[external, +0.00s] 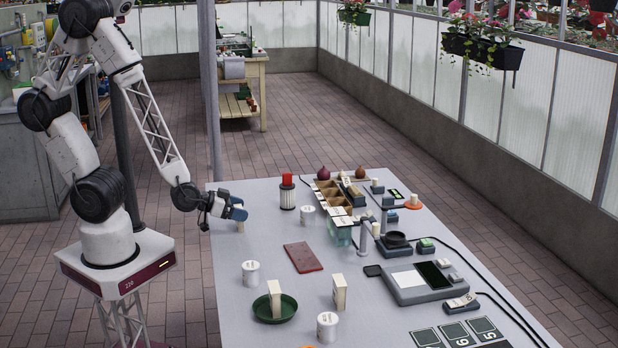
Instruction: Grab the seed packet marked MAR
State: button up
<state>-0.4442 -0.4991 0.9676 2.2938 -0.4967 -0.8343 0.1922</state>
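My gripper (238,209) is at the left edge of the grey table, low over its top, with blue fingertips pointing right. A small cream upright block, perhaps a seed packet (241,227), shows just below the fingertips; I cannot tell whether they touch it. Another cream packet (275,300) stands in a dark green dish (290,310). A third cream packet (340,291) stands on the table to the right of the dish. No MAR marking is legible at this size, so I cannot tell which packet bears it. The finger gap is too small to make out.
White pots (250,273) and (327,327) stand near the packets. A reddish-brown slab (303,257) lies mid-table. A divided wooden box (325,197), a glass container (341,235) and a grey scale-like device (402,294) are right. Bare tabletop (228,270) lies front left.

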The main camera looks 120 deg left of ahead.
jog(key=c, duration=0.7)
jog(key=shift+r, duration=0.1)
jog(key=shift+r, duration=0.7)
notch_tip(320, 180, up, 2)
jog(key=shift+r, duration=0.2)
jog(key=s+d, duration=0.2)
jog(key=s, duration=0.1)
jog(key=s+d, duration=0.2)
jog(key=s, duration=0.1)
jog(key=s+d, duration=0.1)
jog(key=s, duration=0.2)
jog(key=shift+s+d+r, duration=0.2)
jog(key=shift+d+r, duration=0.15)
jog(key=shift+d, duration=0.05)
jog(key=shift+s+d, duration=0.1)
jog(key=shift+s, duration=0.05)
jog(key=shift+s+d, duration=0.1)
jog(key=shift+s+d+r, duration=0.1)
jog(key=shift+s+d, duration=0.4)
jog(key=shift+s, duration=0.3)
jog(key=shift+s+d+r, duration=0.1)
jog(key=shift+s+d, duration=0.35)
jog(key=shift+s, duration=0.35)
jog(key=shift+s+d, duration=0.2)
